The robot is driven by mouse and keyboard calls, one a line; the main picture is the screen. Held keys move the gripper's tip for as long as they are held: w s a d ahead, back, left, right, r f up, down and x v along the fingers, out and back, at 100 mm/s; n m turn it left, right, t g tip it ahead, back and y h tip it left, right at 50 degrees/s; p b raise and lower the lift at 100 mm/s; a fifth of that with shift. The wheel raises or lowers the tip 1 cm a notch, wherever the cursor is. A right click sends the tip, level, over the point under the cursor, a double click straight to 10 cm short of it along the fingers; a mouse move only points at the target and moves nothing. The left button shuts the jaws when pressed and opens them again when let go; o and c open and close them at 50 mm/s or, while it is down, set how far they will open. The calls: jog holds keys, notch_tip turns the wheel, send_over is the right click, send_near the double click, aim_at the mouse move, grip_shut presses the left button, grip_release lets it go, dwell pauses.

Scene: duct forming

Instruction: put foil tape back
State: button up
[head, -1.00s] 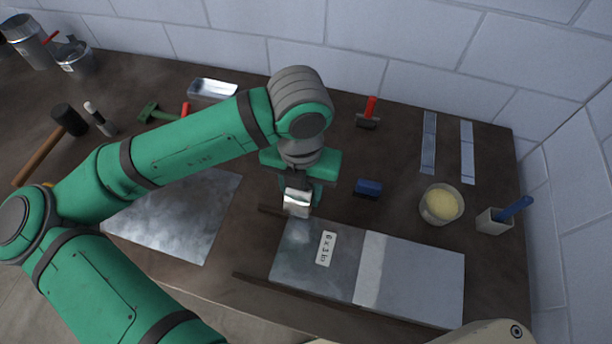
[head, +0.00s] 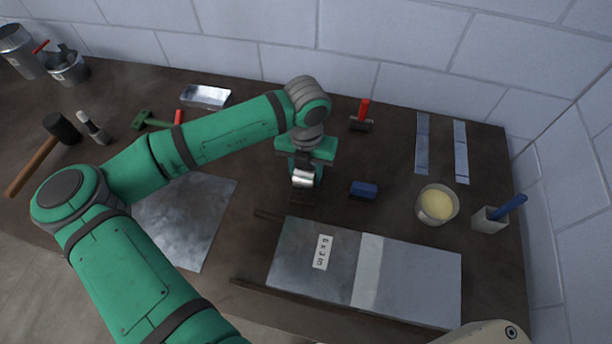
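The foil tape (head: 303,179) is a small shiny silver roll. It is at the tip of my gripper (head: 303,170), which points down and appears shut on it. The fingers are small and partly hidden by the green gripper body. The roll appears to be just above the dark bench, behind the duct piece (head: 310,262) and left of a blue block (head: 364,190). A dark patch shows on the bench just below the roll; I cannot tell whether it is a shadow or a mark.
A metal tray (head: 205,96) and a red-handled tool (head: 362,115) lie near the wall. A tub of pale paste (head: 437,205) and a holder with a blue-handled brush (head: 490,220) stand at right. A sheet of metal (head: 185,220) lies at left under my arm.

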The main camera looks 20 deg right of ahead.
jog(key=shift+f, duration=0.8)
jog(key=shift+f, duration=0.15)
jog(key=o, duration=1)
notch_tip(320, 180, up, 12)
jog(key=shift+r, duration=0.15)
